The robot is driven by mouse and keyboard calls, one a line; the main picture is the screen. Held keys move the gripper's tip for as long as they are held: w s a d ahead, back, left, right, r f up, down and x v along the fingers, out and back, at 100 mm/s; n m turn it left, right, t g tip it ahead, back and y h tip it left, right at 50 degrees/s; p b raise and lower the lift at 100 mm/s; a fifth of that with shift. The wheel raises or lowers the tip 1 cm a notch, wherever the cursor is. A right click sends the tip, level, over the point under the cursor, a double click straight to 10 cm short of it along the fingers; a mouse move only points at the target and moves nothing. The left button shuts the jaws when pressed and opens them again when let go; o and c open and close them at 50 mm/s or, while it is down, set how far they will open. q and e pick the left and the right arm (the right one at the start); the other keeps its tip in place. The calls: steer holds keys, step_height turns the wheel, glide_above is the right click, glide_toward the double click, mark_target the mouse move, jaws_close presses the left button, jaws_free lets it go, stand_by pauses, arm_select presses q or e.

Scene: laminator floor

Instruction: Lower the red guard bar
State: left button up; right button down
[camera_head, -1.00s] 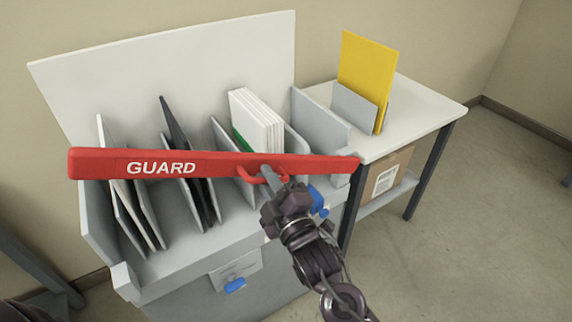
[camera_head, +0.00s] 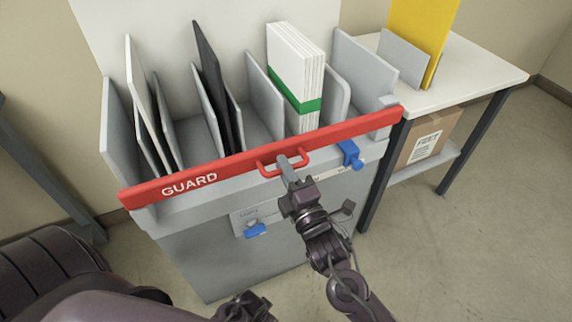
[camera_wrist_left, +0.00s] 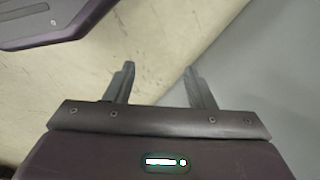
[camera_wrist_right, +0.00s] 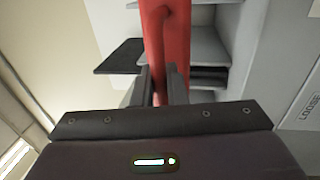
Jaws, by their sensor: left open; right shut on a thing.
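The red guard bar (camera_head: 235,167), lettered GUARD, lies across the front of the grey slotted rack (camera_head: 205,212), near its front lip. It tilts up to the right in the head view. My right gripper (camera_head: 288,165) is shut on the bar's red loop handle (camera_head: 301,160). In the right wrist view the bar (camera_wrist_right: 178,40) runs up from between the fingers (camera_wrist_right: 163,85). My left gripper (camera_wrist_left: 160,85) is open and empty in the left wrist view, above the floor beside a grey surface. In the head view its fingertips are not clear.
The rack holds white and black boards (camera_head: 210,75) and a white stack with a green band (camera_head: 297,70). Blue latches (camera_head: 350,154) and (camera_head: 255,230) sit on its front. A side table (camera_head: 480,75) with a yellow board (camera_head: 420,35) and a carton (camera_head: 425,140) stands right.

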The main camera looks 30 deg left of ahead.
steer(key=shift+f, duration=0.3)
arm_select(q)
steer(key=shift+w+d+r, duration=0.2)
steer(key=shift+r, duration=0.25)
arm_select(e)
steer(key=shift+f, duration=0.1)
steer(key=shift+f, duration=0.1)
steer(key=c, duration=1.5)
jaws_free()
steer(key=shift+c, duration=0.2)
steer(key=shift+d, duration=0.1)
arm_select(q)
steer(key=shift+w+a+f, duration=0.1)
steer(key=shift+f, duration=0.05)
arm_select(e)
steer(key=v, duration=0.7)
steer(key=shift+s+d, duration=0.3)
